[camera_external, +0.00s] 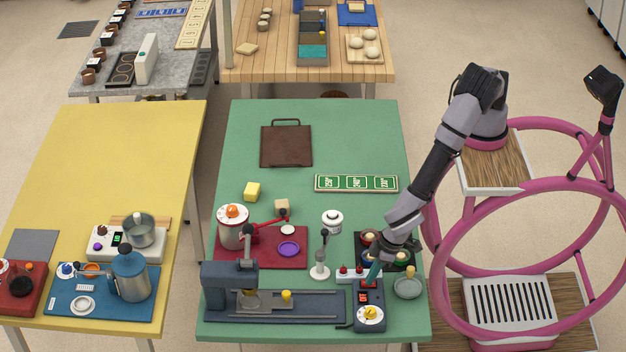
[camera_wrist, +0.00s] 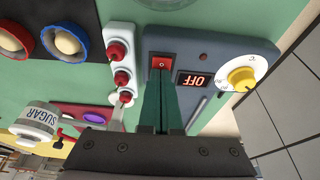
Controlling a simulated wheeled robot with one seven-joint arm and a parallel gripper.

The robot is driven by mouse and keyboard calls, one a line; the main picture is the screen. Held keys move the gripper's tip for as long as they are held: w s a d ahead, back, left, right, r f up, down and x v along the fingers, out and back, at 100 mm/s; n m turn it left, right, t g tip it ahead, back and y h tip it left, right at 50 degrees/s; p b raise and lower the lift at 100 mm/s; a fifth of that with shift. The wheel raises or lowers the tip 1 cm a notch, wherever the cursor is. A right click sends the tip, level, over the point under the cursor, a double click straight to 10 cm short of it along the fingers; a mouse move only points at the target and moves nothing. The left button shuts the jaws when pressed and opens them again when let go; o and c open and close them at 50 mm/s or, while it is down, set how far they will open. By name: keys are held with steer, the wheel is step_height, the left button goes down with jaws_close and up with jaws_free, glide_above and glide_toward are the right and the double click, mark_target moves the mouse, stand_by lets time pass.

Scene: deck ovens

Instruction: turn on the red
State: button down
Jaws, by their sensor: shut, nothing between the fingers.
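A blue-grey control box (camera_external: 369,297) stands near the front edge of the green table. In the wrist view the box (camera_wrist: 215,52) carries a red rocker switch (camera_wrist: 161,62), a display (camera_wrist: 193,80) reading OFF and a yellow knob (camera_wrist: 241,78) on a white dial. My gripper (camera_external: 369,284) points down over the box. Its green fingers (camera_wrist: 161,78) are together and empty, with the tips at the lower edge of the red switch. I cannot tell whether they touch it. The tips partly cover the switch.
A white strip with several red buttons (camera_wrist: 119,52) lies beside the box. Colour-ringed cups (camera_wrist: 65,41), a sugar jar (camera_wrist: 38,119) and a grey bowl (camera_external: 408,287) are close by. A dark press machine (camera_external: 228,284) stands left. The table's back left is clear.

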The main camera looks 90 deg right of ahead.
steer(key=shift+s+f, duration=0.15)
steer(key=shift+s, duration=0.3)
steer(key=v, duration=1.4)
steer(key=shift+s, duration=0.35)
steer(key=shift+w+t, duration=0.3)
steer(key=shift+w, duration=0.6)
steer(key=x, duration=1.3)
steer(key=shift+w+f, duration=0.15)
steer(key=shift+f, duration=0.2)
